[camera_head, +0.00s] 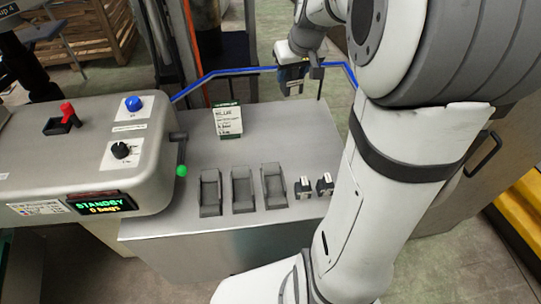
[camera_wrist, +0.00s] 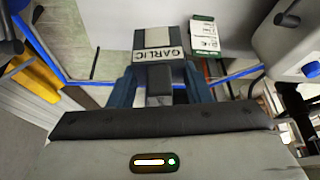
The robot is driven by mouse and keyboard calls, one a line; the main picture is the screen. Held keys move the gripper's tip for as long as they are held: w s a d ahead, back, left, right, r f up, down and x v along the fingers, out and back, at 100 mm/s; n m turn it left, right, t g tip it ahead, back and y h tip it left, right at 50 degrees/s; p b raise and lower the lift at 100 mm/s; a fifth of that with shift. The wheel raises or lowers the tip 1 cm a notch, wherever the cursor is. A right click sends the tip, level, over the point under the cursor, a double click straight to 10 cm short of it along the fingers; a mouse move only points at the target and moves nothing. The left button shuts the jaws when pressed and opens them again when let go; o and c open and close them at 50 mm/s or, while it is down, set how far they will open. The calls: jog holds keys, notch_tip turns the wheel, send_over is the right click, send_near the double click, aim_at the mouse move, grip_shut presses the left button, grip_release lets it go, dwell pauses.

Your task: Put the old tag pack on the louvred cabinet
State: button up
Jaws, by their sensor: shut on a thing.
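My gripper (camera_head: 302,66) is beyond the back edge of the grey metal counter, in front of the blue rail. It is shut on a small tag pack (camera_wrist: 158,38) with a white and grey top marked GARLIC, held between the two dark blue fingers in the wrist view. In the head view the pack is dark, small and mostly hidden by the gripper. No louvres show on any surface, so I cannot tell which thing is the louvred cabinet.
The counter (camera_head: 190,150) bears a green-topped card (camera_head: 228,121), several grey open holders (camera_head: 243,190) and two small dark packs (camera_head: 304,188). A clipper machine (camera_head: 60,170) with a STANDBY display stands left. A cabinet with a black handle (camera_head: 484,155) is at right, partly behind my arm.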

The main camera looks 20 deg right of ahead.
jog(key=f+b, duration=0.7)
jog(key=f, duration=0.4)
jog(key=d+f+m+b, duration=0.1)
jog(key=f+b, duration=0.7)
jog(key=f, duration=0.3)
jog(key=s+f+m+h+b, duration=0.1)
jog(key=f+b, duration=0.7)
jog(key=f, duration=0.3)
jog(key=shift+d, duration=0.35)
jog(key=shift+f, duration=0.2)
jog(key=o, duration=1)
jog(key=shift+r, duration=0.1)
